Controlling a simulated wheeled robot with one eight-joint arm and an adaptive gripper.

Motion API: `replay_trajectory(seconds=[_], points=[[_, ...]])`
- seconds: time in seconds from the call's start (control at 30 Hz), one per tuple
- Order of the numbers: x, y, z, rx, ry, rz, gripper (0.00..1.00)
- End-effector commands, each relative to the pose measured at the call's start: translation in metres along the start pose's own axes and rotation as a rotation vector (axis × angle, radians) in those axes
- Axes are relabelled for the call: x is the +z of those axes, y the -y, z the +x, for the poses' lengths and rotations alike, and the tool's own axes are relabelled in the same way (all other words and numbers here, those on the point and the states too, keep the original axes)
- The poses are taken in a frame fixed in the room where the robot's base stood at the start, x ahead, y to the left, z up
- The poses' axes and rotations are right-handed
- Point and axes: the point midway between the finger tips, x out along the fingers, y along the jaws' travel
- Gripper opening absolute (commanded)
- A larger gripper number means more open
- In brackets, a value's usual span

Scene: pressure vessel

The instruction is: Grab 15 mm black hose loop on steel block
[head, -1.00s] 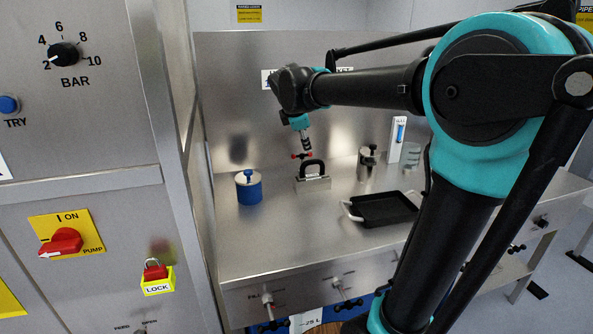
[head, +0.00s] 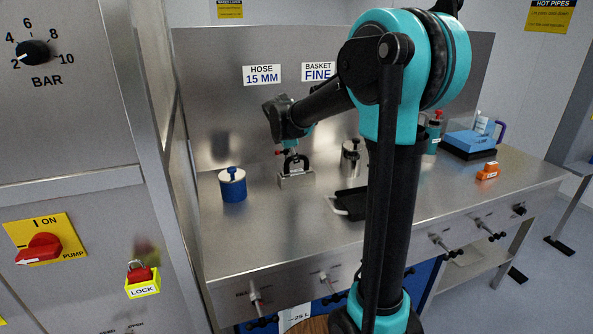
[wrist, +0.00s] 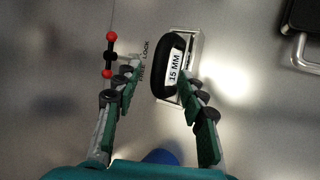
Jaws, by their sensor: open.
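The black hose loop (head: 286,164) stands upright on a small steel block (head: 296,181) on the steel bench. My gripper (head: 290,153) is above and behind the loop in the head view. In the wrist view my gripper (wrist: 157,76) is open and empty, its two green-padded fingers spread, with the loop ahead between the fingertips and closer to the right one. Whether the right finger touches the loop or block cannot be told.
A red-tipped handle (wrist: 108,54) lies left of the fingers in the wrist view. A blue pot (head: 233,185) stands left of the block, a steel canister (head: 350,158) and a black tray (head: 350,204) to the right.

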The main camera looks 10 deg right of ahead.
Motion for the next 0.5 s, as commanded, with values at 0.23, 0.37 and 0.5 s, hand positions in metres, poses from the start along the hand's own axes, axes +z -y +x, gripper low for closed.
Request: replay_trajectory(seconds=[0.23, 0.37, 0.5], points=[[0.003, -0.001, 0.035, 0.0, 0.001, 0.001, 0.41], [0.003, -0.001, 0.045, 0.0, 0.001, 0.001, 0.41], [0.003, -0.001, 0.045, 0.0, 0.0, 0.0, 0.41]])
